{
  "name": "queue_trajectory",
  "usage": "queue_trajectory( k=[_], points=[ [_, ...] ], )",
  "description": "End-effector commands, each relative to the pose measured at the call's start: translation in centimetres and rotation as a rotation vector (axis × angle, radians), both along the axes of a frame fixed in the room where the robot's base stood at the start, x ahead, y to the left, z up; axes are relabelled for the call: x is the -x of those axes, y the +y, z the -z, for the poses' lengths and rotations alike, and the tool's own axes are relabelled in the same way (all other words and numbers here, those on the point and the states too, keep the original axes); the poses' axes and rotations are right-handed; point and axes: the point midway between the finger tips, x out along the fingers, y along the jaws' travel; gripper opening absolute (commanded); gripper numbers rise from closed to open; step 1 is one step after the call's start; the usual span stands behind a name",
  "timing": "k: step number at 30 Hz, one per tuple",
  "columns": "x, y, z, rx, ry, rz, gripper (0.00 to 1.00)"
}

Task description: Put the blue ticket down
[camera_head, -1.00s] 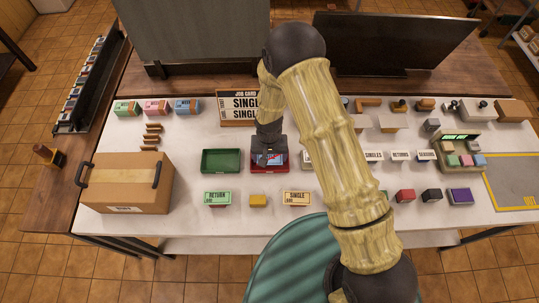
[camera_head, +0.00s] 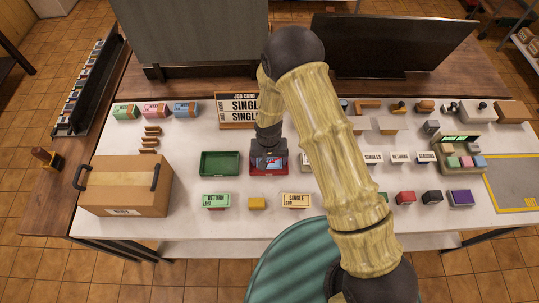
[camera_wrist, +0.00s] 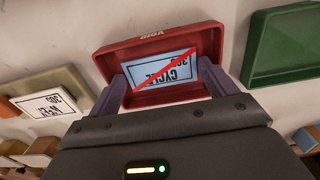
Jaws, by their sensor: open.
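The blue ticket (camera_wrist: 162,70) is a pale blue card printed CYCLE, with a red diagonal stripe across it. In the wrist view it lies inside the red tray (camera_wrist: 150,42) marked VOID, looking flat on its floor. My gripper (camera_wrist: 158,85) is open, with one finger on each side of the ticket and a visible gap at the sides. In the head view my gripper (camera_head: 268,160) is low over the red tray (camera_head: 268,173), hiding much of it and the ticket.
A green tray (camera_head: 220,176) stands just left of the red one. RETURN (camera_head: 216,199) and SINGLE (camera_head: 296,199) ticket stacks stand in front, with a yellow block (camera_head: 257,203) between. A cardboard box (camera_head: 125,190) fills the left; a job card (camera_head: 237,122) stands behind.

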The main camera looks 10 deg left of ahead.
Motion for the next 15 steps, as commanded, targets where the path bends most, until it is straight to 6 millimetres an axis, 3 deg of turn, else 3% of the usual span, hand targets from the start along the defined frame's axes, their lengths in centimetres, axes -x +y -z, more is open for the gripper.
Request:
queue_trajectory(
  k=[8, 15],
  points=[
    [0.2, 0.2, -1.6, -0.001, 0.002, -0.003, 0.89],
    [0.1, 0.2, -4.8, -0.002, 0.0, -0.002, 0.89]
  ],
)
